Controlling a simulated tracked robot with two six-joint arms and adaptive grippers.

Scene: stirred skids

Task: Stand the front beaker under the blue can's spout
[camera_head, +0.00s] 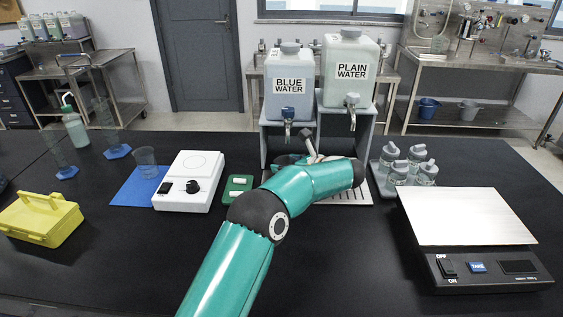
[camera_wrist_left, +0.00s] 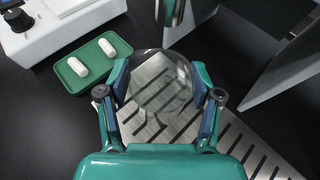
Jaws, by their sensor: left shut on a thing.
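The blue can (camera_head: 289,90), labelled BLUE WATER, stands on a raised grey stand at the back, with its spout (camera_head: 288,114) at the front. My left gripper (camera_head: 287,161) is below that spout. In the left wrist view the gripper (camera_wrist_left: 162,88) is shut on a clear glass beaker (camera_wrist_left: 163,70), over the slotted metal drip grate (camera_wrist_left: 238,142). A metal part, probably the spout, shows just beyond the beaker (camera_wrist_left: 173,10). I cannot tell whether the beaker touches the grate. My arm mostly hides it in the head view. My right gripper is not in view.
Another beaker (camera_head: 145,157) stands on a blue mat (camera_head: 131,188) at the left. A white hotplate (camera_head: 188,181) and a green tray (camera_head: 238,188) with two white stir bars lie left of the grate. Several bottles (camera_head: 408,165) and a scale (camera_head: 466,217) stand right.

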